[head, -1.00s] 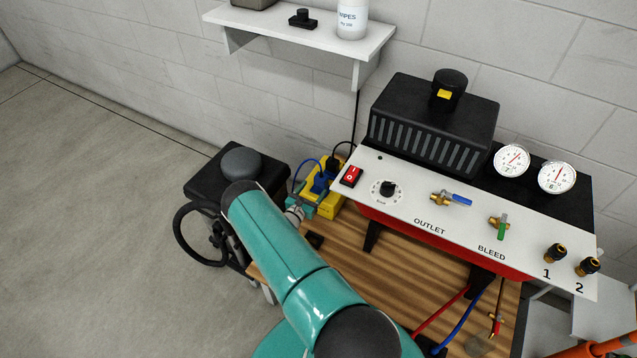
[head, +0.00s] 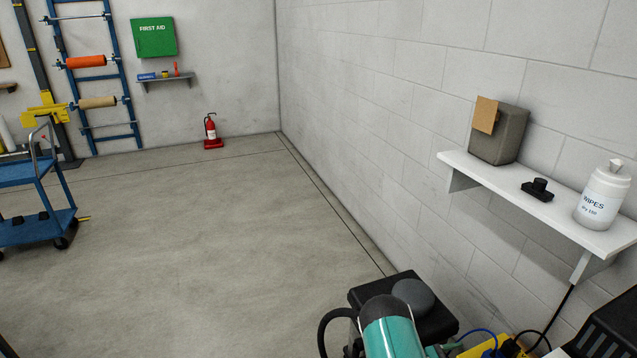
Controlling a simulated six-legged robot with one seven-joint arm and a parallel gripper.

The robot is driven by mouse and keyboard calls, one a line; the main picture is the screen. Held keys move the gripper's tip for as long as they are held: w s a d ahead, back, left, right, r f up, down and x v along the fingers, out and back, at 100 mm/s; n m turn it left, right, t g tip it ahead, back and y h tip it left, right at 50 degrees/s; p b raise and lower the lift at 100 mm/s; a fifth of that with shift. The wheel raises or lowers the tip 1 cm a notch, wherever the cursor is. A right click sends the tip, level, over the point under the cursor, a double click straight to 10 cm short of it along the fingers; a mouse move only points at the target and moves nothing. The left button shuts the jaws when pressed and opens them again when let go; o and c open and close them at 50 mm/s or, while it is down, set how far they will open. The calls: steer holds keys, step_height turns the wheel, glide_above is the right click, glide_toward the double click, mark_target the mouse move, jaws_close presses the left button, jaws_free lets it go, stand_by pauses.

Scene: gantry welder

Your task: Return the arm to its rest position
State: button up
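My teal arm shows only in part at the bottom of the head view, with a dark rounded cap at its top end. My gripper is out of the frame. A black box with a grey dome (head: 413,296) sits close behind the arm in the picture. The arm hides part of this box.
A white wall shelf (head: 540,208) at right holds a grey box (head: 497,134), a black knob piece (head: 538,189) and a wipes bottle (head: 602,196). A blue cart (head: 35,185) stands at left. A fire extinguisher (head: 211,132) stands by the far wall. The middle floor is clear.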

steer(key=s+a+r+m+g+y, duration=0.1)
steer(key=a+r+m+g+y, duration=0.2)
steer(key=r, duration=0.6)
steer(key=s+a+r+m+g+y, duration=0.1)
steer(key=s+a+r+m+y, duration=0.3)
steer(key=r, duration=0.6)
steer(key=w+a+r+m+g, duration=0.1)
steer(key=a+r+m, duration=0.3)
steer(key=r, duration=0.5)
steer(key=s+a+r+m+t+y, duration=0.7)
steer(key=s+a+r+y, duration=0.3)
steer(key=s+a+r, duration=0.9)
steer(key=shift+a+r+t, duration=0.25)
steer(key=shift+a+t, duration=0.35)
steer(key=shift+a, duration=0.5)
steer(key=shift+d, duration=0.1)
